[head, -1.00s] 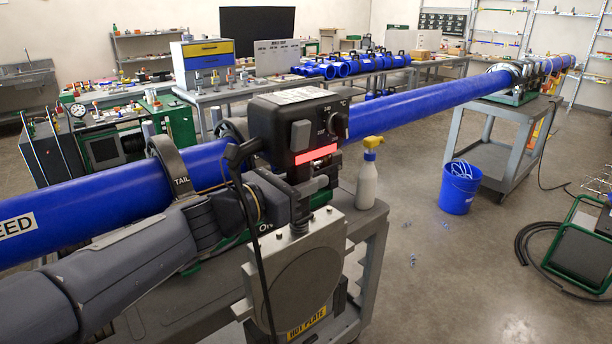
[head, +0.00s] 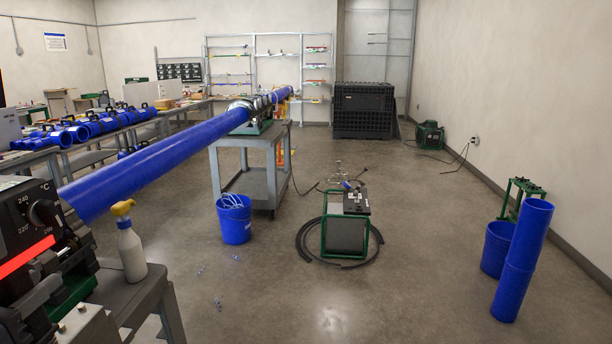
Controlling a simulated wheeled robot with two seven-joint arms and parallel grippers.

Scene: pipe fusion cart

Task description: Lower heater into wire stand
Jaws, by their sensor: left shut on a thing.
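The heater (head: 22,215) shows only in part at the left edge of the head view. My left gripper (head: 36,302) is at the lower left, just below the box and shut on the heater, though the grip itself is mostly cut off. A thin wire frame (head: 337,172) on the floor, behind the green-framed unit, may be the wire stand; it is too small and too hidden to be sure. My right gripper is not in view.
A grey cart (head: 268,175) carries a long blue pipe (head: 165,155). A spray bottle (head: 131,250) stands on the near cart.

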